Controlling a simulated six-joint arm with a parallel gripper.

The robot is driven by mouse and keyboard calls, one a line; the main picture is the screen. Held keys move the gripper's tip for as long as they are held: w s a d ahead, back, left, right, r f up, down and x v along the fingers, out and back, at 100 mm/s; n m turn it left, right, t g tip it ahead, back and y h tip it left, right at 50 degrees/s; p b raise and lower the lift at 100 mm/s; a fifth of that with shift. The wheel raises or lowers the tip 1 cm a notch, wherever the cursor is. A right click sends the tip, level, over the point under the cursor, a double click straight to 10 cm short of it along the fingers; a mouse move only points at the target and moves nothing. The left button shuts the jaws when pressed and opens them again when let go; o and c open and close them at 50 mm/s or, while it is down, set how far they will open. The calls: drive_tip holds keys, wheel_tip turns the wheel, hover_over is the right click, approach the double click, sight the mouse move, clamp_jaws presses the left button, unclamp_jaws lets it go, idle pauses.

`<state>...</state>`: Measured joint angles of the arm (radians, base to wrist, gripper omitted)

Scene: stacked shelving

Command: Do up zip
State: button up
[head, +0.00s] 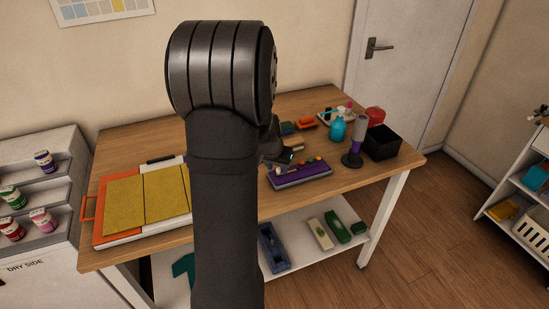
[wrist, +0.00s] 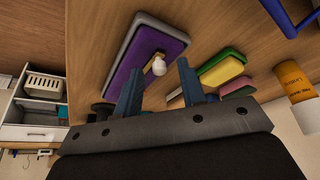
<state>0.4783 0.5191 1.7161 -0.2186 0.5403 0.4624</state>
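A purple pad with a grey rim (head: 301,175) lies on the table right of my arm, with small coloured pieces along its top. In the wrist view the purple pad (wrist: 142,65) is beyond my fingers. A small cream piece with a white rounded end (wrist: 158,66) sits at its edge, between my fingertips in the picture; I cannot tell whether it is a zip pull. No zip is clearly visible. My gripper (wrist: 160,74) is open, its two blue-grey fingers apart, with no contact visible. In the head view my arm mostly hides it.
A purple-and-grey upright tool (head: 354,145), black box (head: 382,143) and teal bottle (head: 337,128) stand right of the pad. A white-and-orange case with yellow panels (head: 125,205) lies left. In the wrist view, a yellow-green block (wrist: 222,69) is right of my fingers.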

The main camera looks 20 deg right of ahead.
drive_tip(key=v, duration=1.7)
drive_tip(key=shift+a, duration=0.15)
drive_tip(key=x, duration=1.7)
drive_tip(key=shift+d+f, duration=0.15)
drive_tip(key=shift+d, duration=0.05)
